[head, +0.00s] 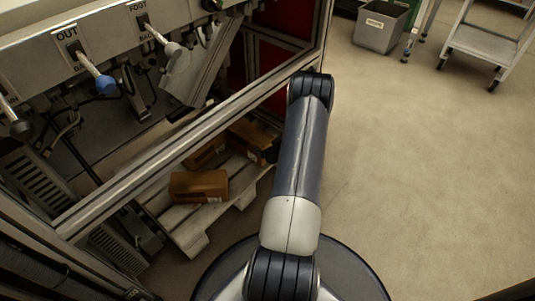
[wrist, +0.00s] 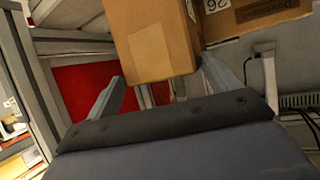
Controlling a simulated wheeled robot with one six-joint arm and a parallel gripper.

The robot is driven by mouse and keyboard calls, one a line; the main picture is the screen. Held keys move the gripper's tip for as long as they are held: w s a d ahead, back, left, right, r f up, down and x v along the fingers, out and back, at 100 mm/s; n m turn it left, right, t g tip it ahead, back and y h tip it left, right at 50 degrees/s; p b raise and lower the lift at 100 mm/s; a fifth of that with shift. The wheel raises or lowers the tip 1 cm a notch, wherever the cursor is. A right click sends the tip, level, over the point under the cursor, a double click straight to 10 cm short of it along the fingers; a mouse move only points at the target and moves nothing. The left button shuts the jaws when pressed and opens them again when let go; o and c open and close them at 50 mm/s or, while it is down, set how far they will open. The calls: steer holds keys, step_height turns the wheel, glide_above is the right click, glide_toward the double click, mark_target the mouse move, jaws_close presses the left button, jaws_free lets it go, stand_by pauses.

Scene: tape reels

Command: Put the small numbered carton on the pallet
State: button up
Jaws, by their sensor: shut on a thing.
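In the wrist view my gripper (wrist: 165,75) has its two fingers at the lower sides of a brown carton (wrist: 153,42) and is shut on it. The carton's near face has a pale label, and its top is cut off by the picture edge. I cannot read a number on this carton. In the head view the grey wooden pallet (head: 187,237) lies low under the machine frame. One brown carton (head: 199,186) sits near its front end. Other brown cartons (head: 249,137) show farther back, partly hidden by the frame bar. My gripper is not clear there, behind the bar and my arm.
A second carton (wrist: 258,20) with a number label and printed text is close on the right in the wrist view. The machine's metal frame bar (head: 180,160) crosses above the pallet. Open floor (head: 430,180) lies to the right. A grey bin (head: 380,25) and a cart (head: 484,43) stand far off.

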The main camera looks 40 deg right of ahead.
step_height(320, 180, down, 4)
steer(key=shift+r+b, duration=0.25)
steer(key=shift+b, duration=0.45)
steer(key=o, duration=1.6)
steer(key=shift+f, duration=0.1)
steer(key=shift+o, duration=0.2)
steer(key=p+v, duration=0.1)
steer(key=v, duration=1.1)
